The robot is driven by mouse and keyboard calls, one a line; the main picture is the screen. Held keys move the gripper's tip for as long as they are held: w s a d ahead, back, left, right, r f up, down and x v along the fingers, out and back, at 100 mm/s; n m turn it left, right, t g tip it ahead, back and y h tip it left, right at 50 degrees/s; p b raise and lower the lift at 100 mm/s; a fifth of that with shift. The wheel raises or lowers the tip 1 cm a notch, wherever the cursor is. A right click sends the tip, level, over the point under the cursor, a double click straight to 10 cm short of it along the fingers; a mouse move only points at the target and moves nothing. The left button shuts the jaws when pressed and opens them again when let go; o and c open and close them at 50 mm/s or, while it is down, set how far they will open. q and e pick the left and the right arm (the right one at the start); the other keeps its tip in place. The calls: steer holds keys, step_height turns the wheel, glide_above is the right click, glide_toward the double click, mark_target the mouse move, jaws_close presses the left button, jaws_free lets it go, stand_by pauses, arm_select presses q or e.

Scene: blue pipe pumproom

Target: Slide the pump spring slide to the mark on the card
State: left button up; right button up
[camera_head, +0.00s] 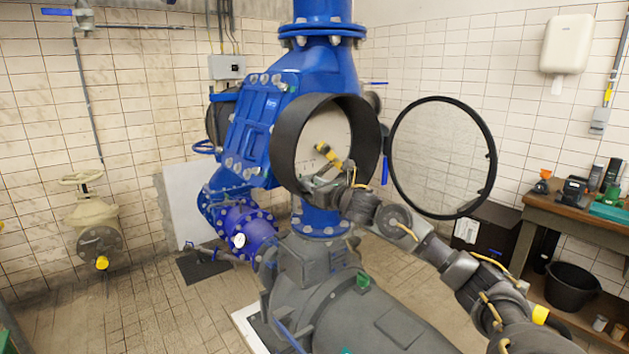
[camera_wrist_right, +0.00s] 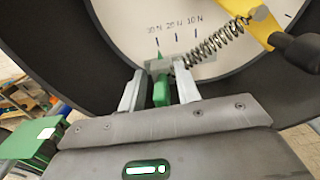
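In the wrist view, a white card face (camera_wrist_right: 130,28) inside a dark round housing carries marks labelled 30 N, 20 N and 10 N. A grey slide (camera_wrist_right: 190,62) with a green pointer lies below the marks; the pointer is close to the 30 N tick. A coiled spring (camera_wrist_right: 222,42) runs from the slide to a yellow piece (camera_wrist_right: 265,22) at upper right. My right gripper (camera_wrist_right: 160,78) has its fingers apart, one either side of a green knob (camera_wrist_right: 161,92), with narrow gaps showing. In the head view it reaches the housing's opening (camera_head: 322,175). My left gripper is not in view.
The housing's open round glass cover (camera_head: 443,157) hangs to the right, close to my right arm. Blue pump pipework (camera_head: 262,125) stands behind and left. A wooden workbench (camera_head: 575,215) with tools and a black bucket (camera_head: 571,285) are at the right.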

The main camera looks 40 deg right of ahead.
jaws_close()
stand_by(0.3)
